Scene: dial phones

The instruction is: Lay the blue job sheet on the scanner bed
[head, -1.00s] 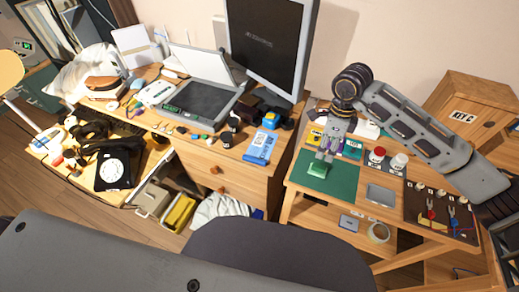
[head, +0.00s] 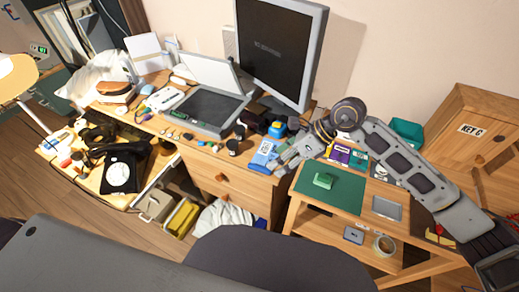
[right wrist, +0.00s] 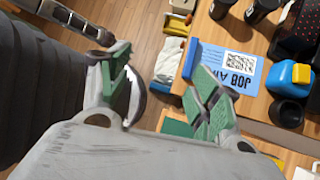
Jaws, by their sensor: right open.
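The blue job sheet (head: 262,156) lies at the front right edge of the wooden desk. In the right wrist view the sheet (right wrist: 231,76) shows its printed lettering, a square code and a darker blue strip along one edge. The scanner bed (head: 207,109) is a dark panel in a grey frame further left on the desk, with its pale lid (head: 203,68) raised behind it. My right gripper (head: 281,165) is open and empty beside the sheet's right edge. In the right wrist view its green-padded fingers (right wrist: 163,88) are apart, one near the sheet. My left gripper is out of view.
A blue-and-yellow item (head: 277,129) and dark cups (head: 233,146) stand near the sheet. Small objects line the desk's front edge. A monitor (head: 278,50) stands behind.

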